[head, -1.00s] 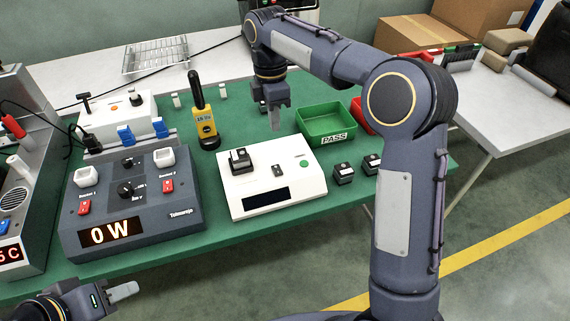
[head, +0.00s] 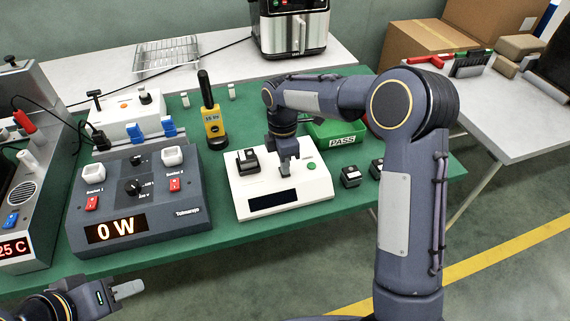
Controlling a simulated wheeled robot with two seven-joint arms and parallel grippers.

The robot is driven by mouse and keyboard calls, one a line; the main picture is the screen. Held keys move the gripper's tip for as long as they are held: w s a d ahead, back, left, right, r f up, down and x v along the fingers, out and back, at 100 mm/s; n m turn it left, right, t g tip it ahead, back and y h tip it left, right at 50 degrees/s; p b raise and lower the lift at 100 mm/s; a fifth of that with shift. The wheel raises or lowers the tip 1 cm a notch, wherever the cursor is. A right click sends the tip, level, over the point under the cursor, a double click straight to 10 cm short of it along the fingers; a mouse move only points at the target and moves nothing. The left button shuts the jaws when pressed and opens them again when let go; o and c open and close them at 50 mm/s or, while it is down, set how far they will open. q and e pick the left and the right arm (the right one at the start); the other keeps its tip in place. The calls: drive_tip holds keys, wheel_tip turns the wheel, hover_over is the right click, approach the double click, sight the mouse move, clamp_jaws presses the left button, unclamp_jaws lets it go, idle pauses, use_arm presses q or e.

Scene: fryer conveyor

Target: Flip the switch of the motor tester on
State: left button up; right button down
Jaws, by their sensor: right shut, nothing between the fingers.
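The motor tester, a white box (head: 318,188) with a dark, blank display (head: 272,198) and a green button (head: 311,166), sits on the green table mat. A black block (head: 248,161) stands on its left part. My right gripper (head: 285,173) is shut and empty, pointing down at the middle of the tester's top. It covers the spot of the small dark switch, so the switch's position is hidden. I cannot tell whether the fingertips touch it. My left gripper (head: 128,290) is low at the left, in front of the table and away from the tester; its jaw gap does not show.
A grey power meter (head: 150,215) reading 0 W stands left of the tester. A yellow tool (head: 212,128) stands behind. A green PASS bin (head: 345,141) is behind to the right, partly hidden by my arm. Two black blocks (head: 351,176) (head: 377,168) lie right of the tester.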

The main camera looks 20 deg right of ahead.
drive_tip(key=shift+f, duration=0.25)
drive_tip(key=shift+s+f, duration=0.15)
drive_tip(key=shift+f, duration=0.15)
drive_tip(key=shift+r, duration=0.1)
